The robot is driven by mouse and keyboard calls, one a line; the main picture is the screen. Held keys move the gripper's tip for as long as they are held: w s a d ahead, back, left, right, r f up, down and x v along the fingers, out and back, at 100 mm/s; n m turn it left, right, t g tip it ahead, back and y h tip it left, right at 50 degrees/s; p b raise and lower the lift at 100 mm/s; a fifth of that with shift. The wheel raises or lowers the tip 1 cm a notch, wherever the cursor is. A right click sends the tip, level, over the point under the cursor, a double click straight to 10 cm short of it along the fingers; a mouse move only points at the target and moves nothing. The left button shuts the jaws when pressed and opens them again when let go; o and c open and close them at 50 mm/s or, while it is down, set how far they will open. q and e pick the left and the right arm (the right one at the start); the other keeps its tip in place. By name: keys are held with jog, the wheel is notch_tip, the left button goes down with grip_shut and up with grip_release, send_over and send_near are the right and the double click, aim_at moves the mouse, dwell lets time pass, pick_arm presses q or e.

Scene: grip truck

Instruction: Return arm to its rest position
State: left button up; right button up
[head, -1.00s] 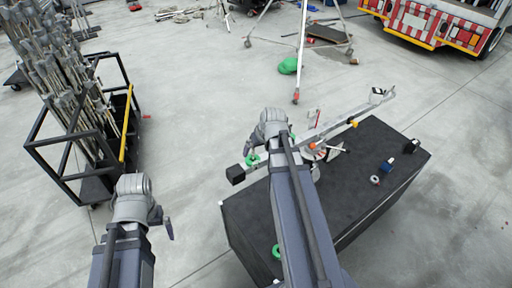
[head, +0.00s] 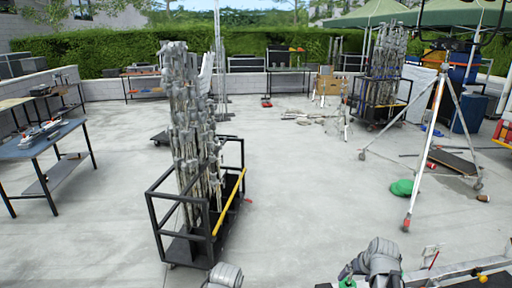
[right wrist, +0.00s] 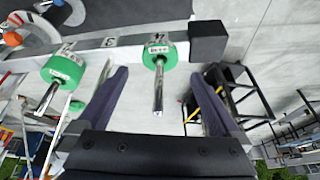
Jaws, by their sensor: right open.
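My right gripper (right wrist: 158,76) is open in the right wrist view, its two dark fingers apart on either side of a green cylinder (right wrist: 157,53) with a metal pin. The cylinder sits on a long grey bar (right wrist: 125,42) beside a number label, and a gap shows between it and each finger. In the head view my right wrist (head: 382,262) is at the bottom right, near the bar (head: 455,272). My left wrist (head: 226,276) just shows at the bottom edge; its fingers are hidden below the frame.
A second green cylinder (right wrist: 62,70) is on the bar. A black cart (head: 205,240) of upright stands is ahead of my left arm. A tripod (head: 436,120), a green bag (head: 402,187) and a blue-topped table (head: 40,138) stand farther off.

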aim_at(350, 283)
jog(key=b+x, duration=0.4)
jog(key=x, duration=0.2)
jog(key=shift+b, duration=0.4)
jog(key=shift+r, duration=0.25)
jog(key=p+v, duration=0.8)
jog(key=b+x, duration=0.8)
jog(key=shift+f, duration=0.25)
notch_tip(350, 283, up, 11)
jog(key=p, duration=1)
jog(key=shift+d+p, duration=0.25)
jog(key=shift+p, duration=0.15)
jog(key=shift+f, duration=0.15)
